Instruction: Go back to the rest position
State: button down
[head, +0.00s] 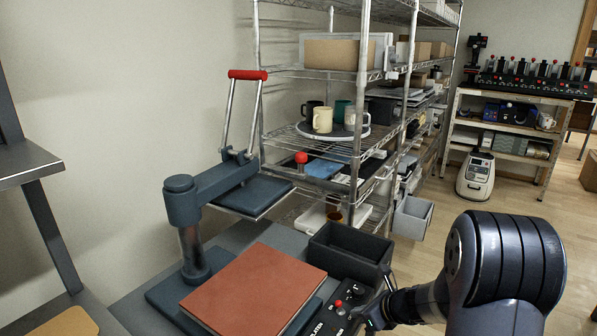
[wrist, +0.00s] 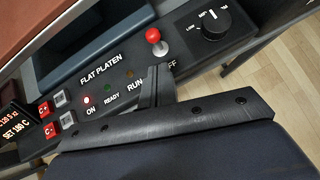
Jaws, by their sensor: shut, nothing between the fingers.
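My gripper (head: 372,318) is at the lower right of the press's control panel (head: 337,303) in the head view. In the wrist view, its narrow fingers (wrist: 158,82) are shut and empty, low over the panel close to the red-knobbed lever (wrist: 153,36). I cannot tell whether they touch the panel. The "ON" lamp (wrist: 86,100) glows red; the green and amber lamps look dim.
An empty-looking dark grey bin (head: 350,252) stands just behind the panel. A wire shelf (head: 330,130) with mugs on a round tray (head: 334,133) rises beyond. A dial (wrist: 208,24) sits on the panel near my fingers. Open wooden floor (head: 440,190) lies to the right.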

jog(key=shift+s+d+f+t+y+b, duration=0.1)
jog(key=shift+d+f+t+y+b, duration=0.35)
jog(key=shift+b, duration=1)
jog(key=shift+s+a+f+t+y+b, duration=0.1)
jog(key=shift+f+y+b, duration=0.15)
jog(key=shift+f+b, duration=0.85)
jog(key=b, duration=0.2)
jog(key=t+y+b, duration=0.1)
jog(key=b, duration=0.2)
jog(key=shift+s+d+f+b, duration=0.2)
jog(key=shift+d+f+b, duration=0.05)
jog(key=shift+d+b, duration=0.1)
jog(key=p+v, duration=0.2)
jog(key=v, duration=0.9)
jog(key=shift+s+f+p, duration=0.2)
jog(key=shift+f+p, duration=0.1)
jog(key=shift+p, duration=0.1)
